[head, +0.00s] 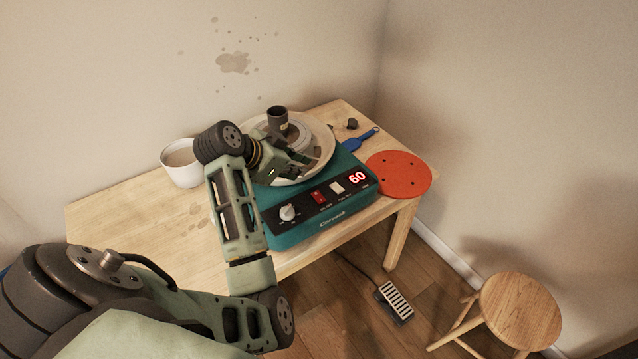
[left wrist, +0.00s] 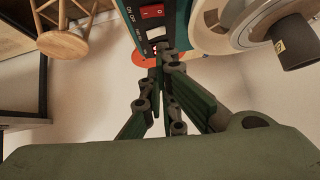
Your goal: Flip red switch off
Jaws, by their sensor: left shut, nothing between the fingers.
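The red switch (head: 318,197) sits on the dark front panel of the teal pottery wheel (head: 300,233), between a white knob (head: 287,212) and a white switch (head: 337,188). My left gripper (head: 312,160) is shut and empty, above the wheel and behind the panel in the head view. In the left wrist view the red switch (left wrist: 152,12) shows at the top, beyond the fingertips (left wrist: 163,50). I cannot tell whether the fingers touch the panel. My right gripper is not in view.
A dark cup (head: 278,118) stands on the wheel's basin (head: 327,135). A white bowl (head: 182,165) stands at left on the wooden table (head: 120,212). A red disc (head: 400,176) and a blue-handled tool (head: 362,139) lie at right. A pedal (head: 394,302) and stool (head: 520,308) are on the floor.

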